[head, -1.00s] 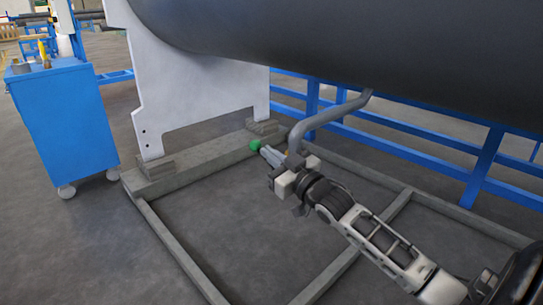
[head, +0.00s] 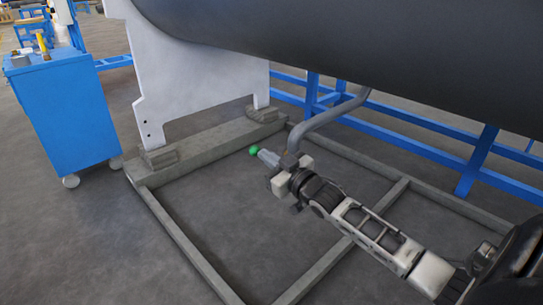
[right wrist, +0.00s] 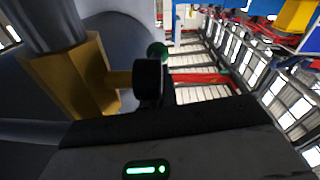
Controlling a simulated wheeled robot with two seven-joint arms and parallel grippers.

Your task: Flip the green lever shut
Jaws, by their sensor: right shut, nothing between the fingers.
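The green lever's round knob (head: 254,150) shows in the head view, at the left end of a grey piece by the valve under the bent pipe (head: 335,112). In the right wrist view the green knob (right wrist: 157,50) is behind the dark finger parts. A gold valve block (right wrist: 70,80) stands on the left there, with a stem running to a black round part (right wrist: 147,80). My right gripper (head: 277,172) is shut and empty, close beside the valve. I cannot tell whether it touches the lever. My left gripper is not in view.
The dark shell (head: 380,50) hangs over the right arm. A white support plate (head: 195,85) stands on a grey floor frame (head: 205,143). Blue railings (head: 415,125) run behind. A blue cart (head: 70,115) stands at the left. The floor inside the frame is clear.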

